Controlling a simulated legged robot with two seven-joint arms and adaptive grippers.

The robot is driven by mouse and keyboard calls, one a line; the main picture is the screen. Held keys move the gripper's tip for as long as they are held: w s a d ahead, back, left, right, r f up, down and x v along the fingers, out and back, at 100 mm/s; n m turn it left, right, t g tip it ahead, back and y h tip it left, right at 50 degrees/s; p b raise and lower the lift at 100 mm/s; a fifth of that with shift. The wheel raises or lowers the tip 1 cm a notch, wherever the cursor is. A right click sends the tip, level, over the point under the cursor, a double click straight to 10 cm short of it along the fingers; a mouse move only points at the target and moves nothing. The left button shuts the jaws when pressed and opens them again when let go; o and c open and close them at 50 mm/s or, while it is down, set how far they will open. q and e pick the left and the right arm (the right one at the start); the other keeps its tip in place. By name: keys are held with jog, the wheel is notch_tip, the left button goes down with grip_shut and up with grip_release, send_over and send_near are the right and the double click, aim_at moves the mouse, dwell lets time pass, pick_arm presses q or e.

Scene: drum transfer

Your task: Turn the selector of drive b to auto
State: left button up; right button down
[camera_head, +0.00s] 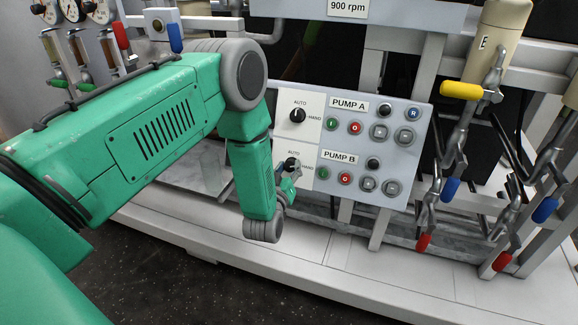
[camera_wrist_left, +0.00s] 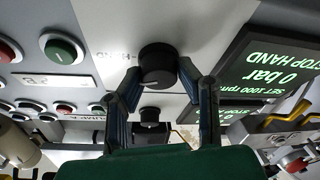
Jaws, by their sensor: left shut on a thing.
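The panel row labelled PUMP B (camera_head: 340,157) has a black selector knob (camera_head: 291,163) on a white plate marked AUTO above and HAND at right. My left gripper (camera_head: 288,187) is at this knob and partly covers it in the head view. In the left wrist view, the two fingers of my left gripper (camera_wrist_left: 162,77) are closed on the sides of the black knob (camera_wrist_left: 158,62). I cannot tell which mark its pointer faces. My right gripper is in neither view.
The PUMP A selector (camera_head: 298,115) sits just above on the same grey panel (camera_head: 417,120). Several push buttons are to the right. Valves with coloured handles (camera_head: 461,90) stand further right.

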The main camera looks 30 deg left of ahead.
pick_arm(q)
jog(key=shift+n+g+y, duration=0.4)
jog(key=shift+n, duration=0.8)
jog(key=n+g+p, duration=0.1)
jog(key=n, duration=0.2)
jog(key=n+y+p, duration=0.1)
jog(key=n, duration=0.2)
jog(key=shift+d+n+g+y, duration=0.1)
jog(key=shift+n+g+y, duration=0.2)
jog(key=shift+g, duration=0.1)
jog(key=n, duration=0.2)
jog(key=n+g+p, duration=0.1)
jog(key=n, duration=0.1)
jog(key=shift+f+n+g, duration=0.1)
jog(key=shift+n+g, duration=0.6)
jog(key=shift+n, duration=0.8)
jog(key=o, duration=1.1)
jog(key=shift+f, duration=0.1)
jog(key=shift+o, duration=0.2)
jog(key=shift+p, duration=0.3)
